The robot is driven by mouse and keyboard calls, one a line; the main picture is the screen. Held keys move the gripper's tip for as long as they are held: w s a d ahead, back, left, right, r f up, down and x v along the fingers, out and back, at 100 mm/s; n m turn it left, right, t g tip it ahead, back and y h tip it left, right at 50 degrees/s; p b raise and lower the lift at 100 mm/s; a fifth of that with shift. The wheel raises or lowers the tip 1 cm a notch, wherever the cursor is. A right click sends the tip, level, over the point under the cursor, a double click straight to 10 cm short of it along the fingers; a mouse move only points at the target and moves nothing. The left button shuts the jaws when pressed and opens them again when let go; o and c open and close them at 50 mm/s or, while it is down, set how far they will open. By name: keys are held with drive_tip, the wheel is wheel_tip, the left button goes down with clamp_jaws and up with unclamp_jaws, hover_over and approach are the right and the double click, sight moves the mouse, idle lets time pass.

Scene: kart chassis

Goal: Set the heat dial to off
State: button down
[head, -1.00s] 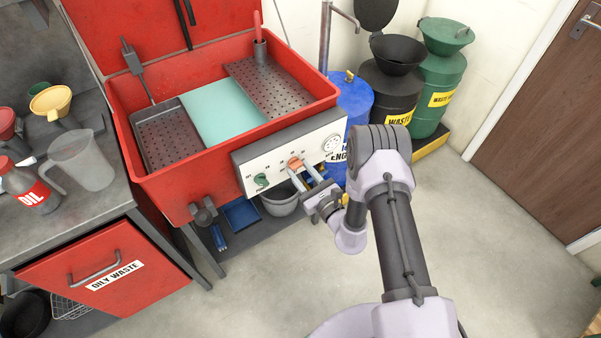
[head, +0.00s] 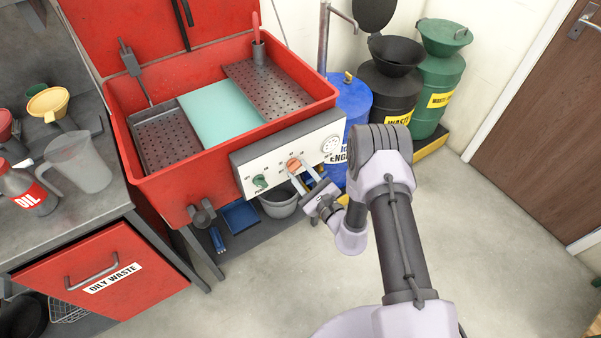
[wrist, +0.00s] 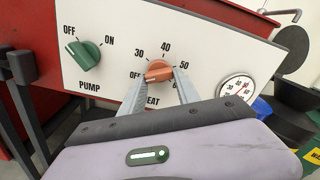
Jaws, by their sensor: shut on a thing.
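The heat dial (wrist: 159,70) is an orange knob on the white control panel (wrist: 215,55), with OFF, 30, 40, 50 and a partly hidden 60 around it. Its bar lies slightly slanted, one end beside OFF and the other towards 50; I cannot tell surely which end is the pointer. In the head view the dial (head: 294,165) is small, on the sink's front. My gripper (wrist: 159,76) is shut on the dial, one finger on each side. It also shows in the head view (head: 303,173). The fingers hide part of the HEAT label.
The green pump knob (wrist: 84,54) is left of the dial, and a round gauge (wrist: 237,88) is right. A grey bucket (head: 279,203) stands below the panel. A blue drum (head: 352,105) is close behind my arm. The floor in front is clear.

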drive_tip(key=c, duration=0.9)
unclamp_jaws()
drive_tip(key=shift+s+d, duration=0.1)
drive_tip(key=shift+s, duration=0.05)
drive_tip(key=p+v, duration=0.4)
drive_tip(key=v, duration=1.3)
drive_tip(key=shift+d+p, duration=0.1)
drive_tip(key=shift+p, duration=0.3)
